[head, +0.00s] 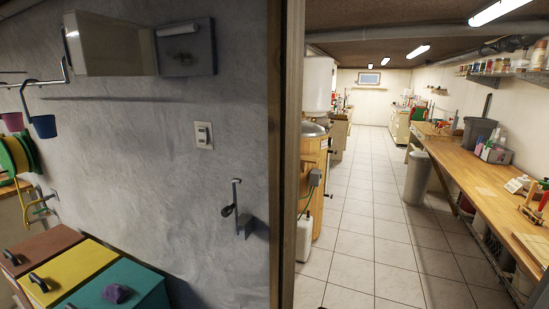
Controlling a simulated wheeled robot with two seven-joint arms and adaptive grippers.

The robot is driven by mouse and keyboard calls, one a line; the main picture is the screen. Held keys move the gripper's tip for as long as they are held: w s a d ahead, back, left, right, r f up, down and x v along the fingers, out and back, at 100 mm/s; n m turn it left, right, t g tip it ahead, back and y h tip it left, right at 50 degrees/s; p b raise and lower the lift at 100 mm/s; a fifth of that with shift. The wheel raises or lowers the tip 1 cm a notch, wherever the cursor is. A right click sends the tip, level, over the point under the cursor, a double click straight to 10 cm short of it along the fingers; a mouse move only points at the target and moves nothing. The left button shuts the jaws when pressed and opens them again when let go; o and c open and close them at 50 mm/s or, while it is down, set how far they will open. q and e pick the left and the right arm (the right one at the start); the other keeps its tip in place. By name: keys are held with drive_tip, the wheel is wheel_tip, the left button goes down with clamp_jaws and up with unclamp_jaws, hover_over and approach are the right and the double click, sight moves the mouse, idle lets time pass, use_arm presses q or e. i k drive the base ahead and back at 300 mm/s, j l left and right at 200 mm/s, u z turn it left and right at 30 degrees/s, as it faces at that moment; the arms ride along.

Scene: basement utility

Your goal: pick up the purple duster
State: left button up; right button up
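A small purple lump (116,293), which looks like the crumpled purple duster, lies on top of the teal box (140,283) at the bottom left. The teal box is the nearest and rightmost of three coloured boxes in a row against the grey wall. Neither of my grippers shows in the head view.
A yellow box (85,268) and a red-brown box (45,250) with dark handles stand left of the teal one. A wooden door post (281,150) splits the view. Beyond it, a tiled floor (370,235) runs clear beside a long wooden workbench (465,175).

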sight(113, 293)
drive_tip(key=k+j+z, duration=0.1)
drive_tip(key=j, duration=0.3)
drive_tip(key=j+z, duration=0.1)
drive_tip(key=j, duration=0.3)
drive_tip(key=k+j, duration=0.15)
drive_tip(key=j, duration=0.25)
drive_tip(key=k+j+z, duration=0.15)
drive_tip(key=j, duration=0.2)
drive_tip(key=k+j+z, duration=0.1)
drive_tip(key=j, duration=0.3)
drive_tip(key=j+z, duration=0.1)
drive_tip(key=j, duration=0.45)
drive_tip(key=k+j+z, duration=0.1)
drive_tip(key=j, duration=0.4)
drive_tip(key=i+j+z, duration=0.15)
drive_tip(key=j, duration=0.4)
drive_tip(key=j+z, duration=0.15)
drive_tip(key=j, duration=0.4)
drive_tip(key=i+j+z, duration=0.25)
drive_tip(key=j, duration=0.4)
drive_tip(key=i, duration=0.1)
